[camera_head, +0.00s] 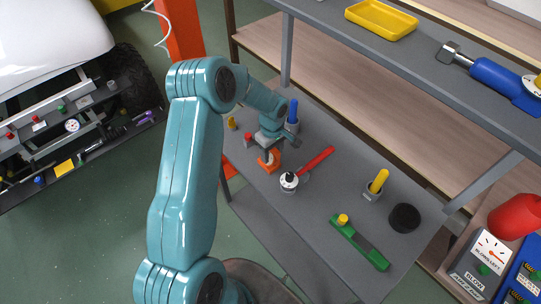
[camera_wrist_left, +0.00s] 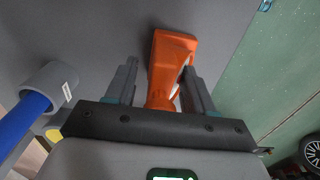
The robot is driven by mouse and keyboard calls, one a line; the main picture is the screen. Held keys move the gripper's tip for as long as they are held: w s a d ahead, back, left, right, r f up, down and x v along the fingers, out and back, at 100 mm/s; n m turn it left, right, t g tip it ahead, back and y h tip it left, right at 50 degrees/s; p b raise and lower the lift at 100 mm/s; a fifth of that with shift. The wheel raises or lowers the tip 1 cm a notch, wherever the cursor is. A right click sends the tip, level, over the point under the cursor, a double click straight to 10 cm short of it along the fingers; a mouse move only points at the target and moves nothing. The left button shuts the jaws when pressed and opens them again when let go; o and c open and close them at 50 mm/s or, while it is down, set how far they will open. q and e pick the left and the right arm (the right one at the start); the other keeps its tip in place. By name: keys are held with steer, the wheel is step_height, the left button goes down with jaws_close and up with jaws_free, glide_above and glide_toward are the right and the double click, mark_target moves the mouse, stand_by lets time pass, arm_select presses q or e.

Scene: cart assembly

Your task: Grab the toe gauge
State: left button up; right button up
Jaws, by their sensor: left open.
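An orange tool (camera_head: 269,160) stands on the grey work table; I cannot tell for sure that it is the toe gauge. In the left wrist view this orange tool (camera_wrist_left: 172,60) lies between the two fingers of my left gripper (camera_wrist_left: 158,75). The fingers are apart, with a gap on the left side; the right finger is close to it or touching. In the head view my left gripper (camera_head: 267,148) is right above the orange tool and hides part of it. My right gripper is not in view.
A round white dial with a red handle (camera_head: 318,159), a green tool with a yellow knob (camera_head: 362,245), a yellow-handled tool in a holder (camera_head: 378,181) and a black disc (camera_head: 404,217) are on the table. A blue-handled tool (camera_head: 292,112) stands behind the gripper.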

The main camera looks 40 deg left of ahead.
arm_select(q)
jaws_close()
